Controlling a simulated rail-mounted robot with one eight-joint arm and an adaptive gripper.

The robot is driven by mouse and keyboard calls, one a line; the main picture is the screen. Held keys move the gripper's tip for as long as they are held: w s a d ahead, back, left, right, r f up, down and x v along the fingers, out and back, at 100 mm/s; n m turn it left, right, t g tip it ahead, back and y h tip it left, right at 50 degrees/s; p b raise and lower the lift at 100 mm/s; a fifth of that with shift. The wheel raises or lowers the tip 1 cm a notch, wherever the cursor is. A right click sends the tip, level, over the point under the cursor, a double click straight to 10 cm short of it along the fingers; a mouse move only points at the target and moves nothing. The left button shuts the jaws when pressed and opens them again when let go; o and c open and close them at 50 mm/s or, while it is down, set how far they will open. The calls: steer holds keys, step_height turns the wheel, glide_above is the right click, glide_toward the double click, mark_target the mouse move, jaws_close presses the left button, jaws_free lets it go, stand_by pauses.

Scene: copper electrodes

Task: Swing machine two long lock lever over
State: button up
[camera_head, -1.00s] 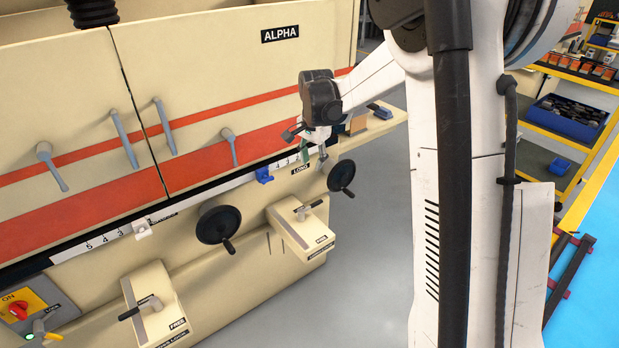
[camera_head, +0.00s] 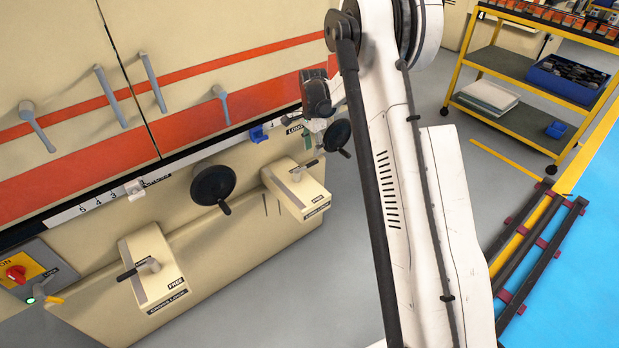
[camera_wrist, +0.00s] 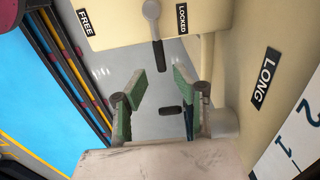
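The long lock box (camera_head: 300,198) is a cream block on the front of the machine, right of the large handwheel. Its lever (camera_head: 297,174) has a grey hub and a black handle. In the wrist view the lever's black handle (camera_wrist: 158,54) points down the picture from the hub, which sits between the FREE and LOCKED labels. My gripper (camera_wrist: 159,74) is open, its two green-padded fingers apart. The handle's end shows just ahead of the gap between the fingertips; contact cannot be told. In the head view my gripper (camera_head: 312,138) is partly hidden, just above and right of the box.
A small black handwheel (camera_head: 337,134) is close beside my gripper; its handle (camera_wrist: 170,109) shows between the fingers. The large handwheel (camera_head: 213,185) and another lock box (camera_head: 152,270) are to the left. A yellow shelf cart (camera_head: 520,90) stands at right.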

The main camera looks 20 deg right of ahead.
mark_target(312, 162)
steer(key=shift+f+b, duration=1.05)
steer(key=shift+f, duration=1.9)
steer(key=shift+f+b, duration=0.3)
steer(key=shift+f, duration=0.05)
jaws_close()
